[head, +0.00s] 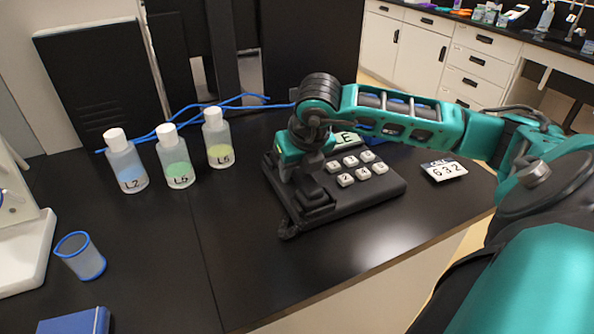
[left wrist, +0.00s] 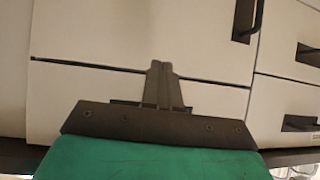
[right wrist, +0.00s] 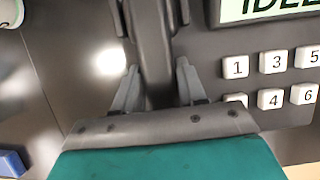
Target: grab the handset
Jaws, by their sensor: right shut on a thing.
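The desk phone (head: 377,193) stands on the black bench in the head view, with white number keys and a display partly hidden by my right arm. Its dark handset (right wrist: 155,45) lies along the phone's left side and runs between my right fingers in the right wrist view. My right gripper (right wrist: 157,85) is shut on the handset, one finger on each side of it. In the head view the right gripper (head: 310,188) points down over the handset and hides much of it. My left gripper (left wrist: 164,85) is shut and empty, in front of white drawers.
Three labelled bottles (head: 174,157) stand left of the phone, with a blue cable (head: 160,132) behind them. A card marked G32 (head: 444,171) lies right of the phone. A blue-rimmed cup (head: 80,256) stands at left. The bench front is clear.

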